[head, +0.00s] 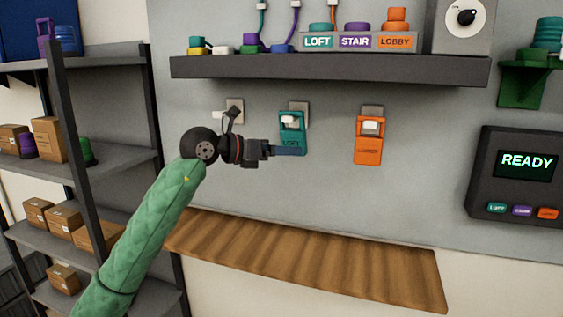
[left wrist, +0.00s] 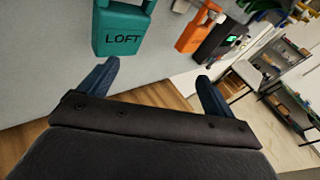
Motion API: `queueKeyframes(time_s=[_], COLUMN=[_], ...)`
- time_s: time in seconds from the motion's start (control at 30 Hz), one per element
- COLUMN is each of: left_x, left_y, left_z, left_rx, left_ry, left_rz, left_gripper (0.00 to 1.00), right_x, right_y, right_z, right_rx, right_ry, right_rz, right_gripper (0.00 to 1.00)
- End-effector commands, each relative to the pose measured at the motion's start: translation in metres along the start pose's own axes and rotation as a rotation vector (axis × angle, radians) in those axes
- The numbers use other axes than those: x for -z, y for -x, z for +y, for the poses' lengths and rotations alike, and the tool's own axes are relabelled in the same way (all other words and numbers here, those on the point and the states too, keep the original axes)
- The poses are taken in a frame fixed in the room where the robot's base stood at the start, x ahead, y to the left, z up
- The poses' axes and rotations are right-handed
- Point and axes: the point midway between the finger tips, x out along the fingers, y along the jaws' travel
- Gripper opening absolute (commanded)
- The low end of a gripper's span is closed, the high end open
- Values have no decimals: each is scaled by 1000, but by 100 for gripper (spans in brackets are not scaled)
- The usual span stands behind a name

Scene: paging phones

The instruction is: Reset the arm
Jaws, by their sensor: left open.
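My left arm with its green sleeve comes in from the lower left in the head view. My left gripper (head: 288,150) is in front of the wall, by the lower part of the teal LOFT phone (head: 291,122). In the left wrist view the two blue fingers (left wrist: 157,88) stand wide apart with nothing between them. The LOFT phone (left wrist: 122,30) is just beyond the left finger there; I cannot tell whether they touch. An orange LOBBY phone (head: 369,148) hangs to the right and also shows in the left wrist view (left wrist: 194,33). My right gripper is not in view.
A dark shelf (head: 330,70) with a LOFT, STAIR and LOBBY block (head: 358,42) is above. A slatted wooden ledge (head: 310,263) is below. A READY panel (head: 522,180) is at right. Shelving with boxes (head: 50,138) stands left.

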Motion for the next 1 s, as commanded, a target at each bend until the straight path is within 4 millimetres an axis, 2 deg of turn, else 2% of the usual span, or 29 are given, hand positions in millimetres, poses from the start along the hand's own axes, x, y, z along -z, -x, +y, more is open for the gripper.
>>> queueKeyframes(time_s=[0.03,0.2,0.33,0.47,0.57,0.77,0.87,1.0], left_x=[12,31,44,58,70,107,133,180], left_y=[-4,-4,5,19,32,62,77,97], left_z=[-9,-36,-47,-48,-43,-20,-4,19], left_rx=[56,220,315,382,415,424,401,335], left_ry=[48,220,374,543,681,979,1136,1359], left_rz=[-48,-236,-386,-539,-658,-894,-1008,-1159], left_gripper=[90,90,90,90,90,90,90,90], right_x=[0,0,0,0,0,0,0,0], right_y=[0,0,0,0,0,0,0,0], right_z=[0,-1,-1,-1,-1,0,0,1], right_rx=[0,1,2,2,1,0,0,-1], right_ry=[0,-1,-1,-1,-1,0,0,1], right_rz=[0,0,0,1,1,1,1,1], right_gripper=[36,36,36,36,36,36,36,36])
